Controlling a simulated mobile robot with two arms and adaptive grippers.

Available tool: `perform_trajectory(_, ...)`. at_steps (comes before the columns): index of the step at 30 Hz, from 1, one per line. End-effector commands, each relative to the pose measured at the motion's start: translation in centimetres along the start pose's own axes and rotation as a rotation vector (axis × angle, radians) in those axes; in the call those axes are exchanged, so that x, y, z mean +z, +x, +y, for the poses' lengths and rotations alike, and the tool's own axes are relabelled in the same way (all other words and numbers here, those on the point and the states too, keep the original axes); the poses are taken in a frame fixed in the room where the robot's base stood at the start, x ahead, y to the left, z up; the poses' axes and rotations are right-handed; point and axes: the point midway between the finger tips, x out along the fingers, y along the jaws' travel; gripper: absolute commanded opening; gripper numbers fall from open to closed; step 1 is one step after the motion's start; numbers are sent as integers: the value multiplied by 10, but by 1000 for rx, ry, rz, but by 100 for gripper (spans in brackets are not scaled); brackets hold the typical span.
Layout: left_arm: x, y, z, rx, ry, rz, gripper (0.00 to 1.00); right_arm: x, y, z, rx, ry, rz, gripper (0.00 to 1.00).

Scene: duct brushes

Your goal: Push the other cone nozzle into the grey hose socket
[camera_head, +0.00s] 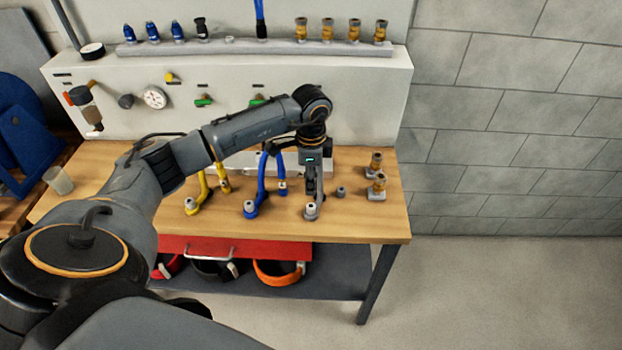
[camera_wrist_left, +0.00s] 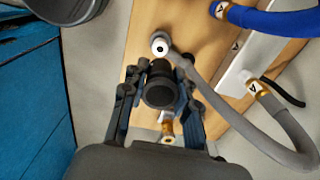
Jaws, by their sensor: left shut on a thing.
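My left gripper (camera_head: 312,196) points down over the front right of the workbench. In the left wrist view, its fingers (camera_wrist_left: 160,98) are shut on a dark, round cone nozzle (camera_wrist_left: 160,84). The grey hose socket (camera_head: 311,211) stands just below the gripper at the bench's front. In the wrist view its pale round mouth (camera_wrist_left: 160,46) shows beyond the nozzle, with the grey hose (camera_wrist_left: 278,138) curving away to the right. The nozzle looks apart from the socket, but the gap is unclear. Another black nozzle (camera_head: 201,28) stands on the rack. My right gripper is not in view.
A blue hose socket (camera_head: 250,209) and a yellow one (camera_head: 191,207) stand to the left. Two brass fittings (camera_head: 376,162) (camera_head: 377,184) and a small grey peg (camera_head: 340,191) are on the right. The rack (camera_head: 280,46) holds several blue and brass nozzles.

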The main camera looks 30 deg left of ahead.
Motion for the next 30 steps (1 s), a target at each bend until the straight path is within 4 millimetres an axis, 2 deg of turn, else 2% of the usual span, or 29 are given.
perform_trajectory(11, 0, 7, 0, 0, 3, 0, 0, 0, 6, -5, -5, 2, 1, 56)
perform_trajectory(24, 0, 46, 0, 0, 3, 0, 0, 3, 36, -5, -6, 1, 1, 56)
perform_trajectory(30, 0, 57, 0, -1, 3, 0, 0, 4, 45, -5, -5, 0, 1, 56)
